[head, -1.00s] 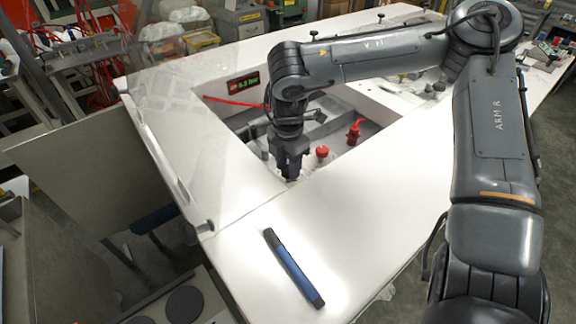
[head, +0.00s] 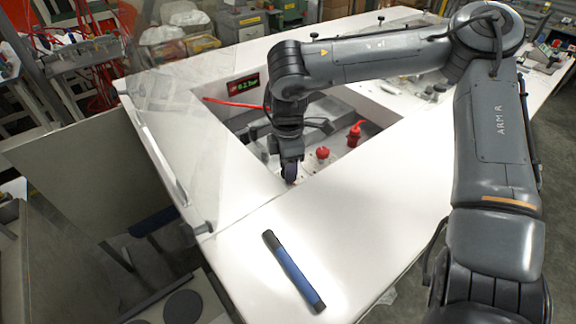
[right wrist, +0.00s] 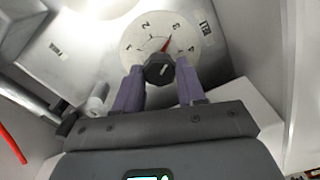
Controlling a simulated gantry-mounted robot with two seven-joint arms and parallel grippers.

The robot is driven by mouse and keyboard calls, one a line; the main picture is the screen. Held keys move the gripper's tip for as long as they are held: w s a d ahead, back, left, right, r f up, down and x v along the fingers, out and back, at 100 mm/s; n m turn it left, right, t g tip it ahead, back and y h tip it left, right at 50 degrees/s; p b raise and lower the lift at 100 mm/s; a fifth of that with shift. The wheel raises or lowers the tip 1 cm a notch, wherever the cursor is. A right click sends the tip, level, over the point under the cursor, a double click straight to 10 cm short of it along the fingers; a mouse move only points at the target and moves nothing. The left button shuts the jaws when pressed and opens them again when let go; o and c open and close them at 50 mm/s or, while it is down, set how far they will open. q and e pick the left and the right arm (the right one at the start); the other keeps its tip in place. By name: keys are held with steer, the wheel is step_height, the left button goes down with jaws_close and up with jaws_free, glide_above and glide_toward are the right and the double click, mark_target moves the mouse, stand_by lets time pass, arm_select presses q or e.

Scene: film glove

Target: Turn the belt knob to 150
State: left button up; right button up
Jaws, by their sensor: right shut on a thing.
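In the right wrist view a black knob (right wrist: 159,68) sits at the lower part of a round pale dial (right wrist: 196,35) with printed numerals. A red pointer (right wrist: 166,44) on the dial slants up and right, toward a numeral that looks like 3. The two purple fingers of my right gripper (right wrist: 160,80) are on either side of the knob and shut on it. In the head view my right gripper (head: 290,176) reaches down at the near edge of the recess, and it hides the knob there. No label for belt or 150 is legible. My left gripper is not in view.
A red knob (head: 322,153) and a red fitting (head: 355,132) stand close to the right of the gripper. A small display (head: 243,85) is on the recess's back wall. A blue-and-black tool (head: 292,270) lies on the white table top (head: 365,215), which is otherwise clear in front.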

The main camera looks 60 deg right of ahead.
steer(key=shift+r, duration=0.1)
steer(key=o, duration=1.1)
steer(key=shift+c, duration=0.2)
step_height(320, 180, up, 11)
steer(key=p, duration=0.1)
